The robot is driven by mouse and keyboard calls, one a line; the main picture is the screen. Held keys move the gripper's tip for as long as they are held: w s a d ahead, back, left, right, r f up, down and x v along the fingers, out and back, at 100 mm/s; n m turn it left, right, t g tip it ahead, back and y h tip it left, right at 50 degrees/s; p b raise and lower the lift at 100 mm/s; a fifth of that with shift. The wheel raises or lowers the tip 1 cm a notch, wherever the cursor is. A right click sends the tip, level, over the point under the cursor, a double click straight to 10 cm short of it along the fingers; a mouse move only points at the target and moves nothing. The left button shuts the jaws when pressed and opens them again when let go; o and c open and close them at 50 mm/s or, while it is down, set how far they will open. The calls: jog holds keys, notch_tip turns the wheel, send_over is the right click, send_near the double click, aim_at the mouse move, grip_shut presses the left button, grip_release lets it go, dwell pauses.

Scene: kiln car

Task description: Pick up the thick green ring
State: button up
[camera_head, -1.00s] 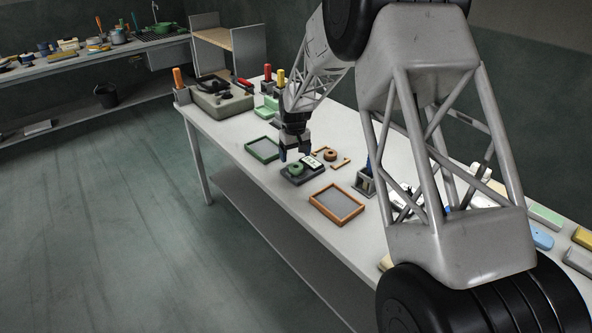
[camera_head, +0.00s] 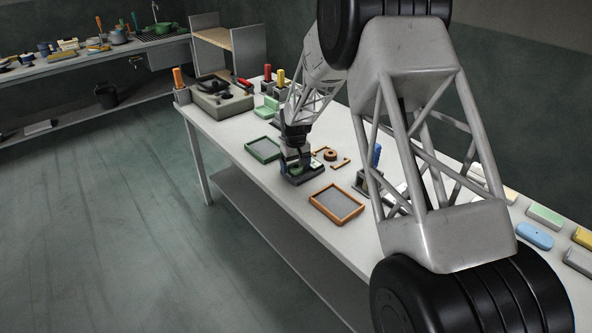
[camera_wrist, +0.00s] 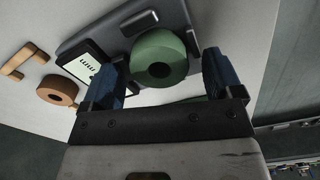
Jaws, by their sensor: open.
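The thick green ring (camera_wrist: 166,57) lies on a dark grey block (camera_wrist: 197,20) in the wrist view, with a dark hole at its middle. My gripper (camera_wrist: 165,75) is open, with one blue finger on each side of the ring. The left finger is close to the ring's edge, and a gap shows at the right finger. I cannot tell whether either touches it. In the head view my gripper (camera_head: 296,164) is down at the dark block (camera_head: 307,177), and it mostly hides the ring.
A brown ring (camera_wrist: 57,92) and an orange-brown bracket (camera_wrist: 26,60) lie nearby. An orange-framed tray (camera_head: 337,204) and a green-framed tray (camera_head: 263,149) flank the block.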

aim_at(296, 166)
jog(key=shift+f, duration=0.25)
jog(key=shift+s+d+f, duration=0.1)
jog(key=shift+s+f, duration=0.05)
jog(key=c, duration=1.4)
jog(key=shift+r, duration=0.45)
notch_tip(296, 166, up, 3)
jog(key=shift+r, duration=0.15)
jog(key=s+d, duration=0.1)
jog(key=s, duration=0.4)
jog(key=s+d+r, duration=0.1)
jog(key=s+d, duration=0.1)
jog(key=s, duration=0.3)
jog(key=s+d, duration=0.1)
jog(key=s, duration=0.4)
jog(key=shift+d+r, duration=0.2)
jog(key=shift+d, duration=0.1)
